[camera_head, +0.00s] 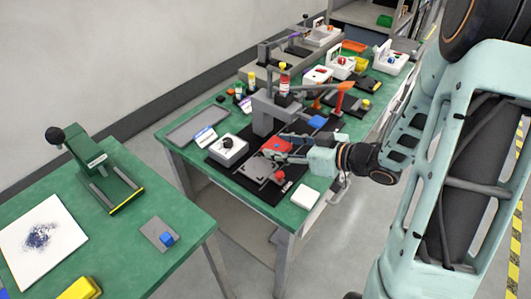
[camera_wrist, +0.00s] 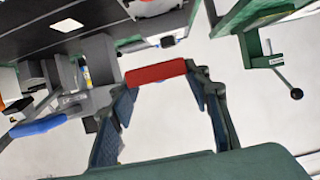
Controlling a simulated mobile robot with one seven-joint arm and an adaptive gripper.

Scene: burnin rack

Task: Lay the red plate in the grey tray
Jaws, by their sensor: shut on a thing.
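The red plate (camera_head: 275,145) is between the fingers of my gripper (camera_head: 279,147), over the black mat in front of the grey press-like stand. In the wrist view the plate (camera_wrist: 155,73) shows as a red bar spanning the two fingertips (camera_wrist: 158,76). The gripper is shut on it. Whether the plate touches anything below cannot be told. The grey tray (camera_head: 185,134) lies flat on the green table to the left of the gripper, near the wall side, and looks empty. I cannot make out the tray in the wrist view.
The grey stand (camera_head: 264,112) rises just behind the gripper. A white box with a black knob (camera_head: 227,151) and a small white-blue sign (camera_head: 205,137) stand between gripper and tray. A red knob (camera_head: 279,176) is on the mat's fixture. A second green table (camera_head: 130,235) is at left.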

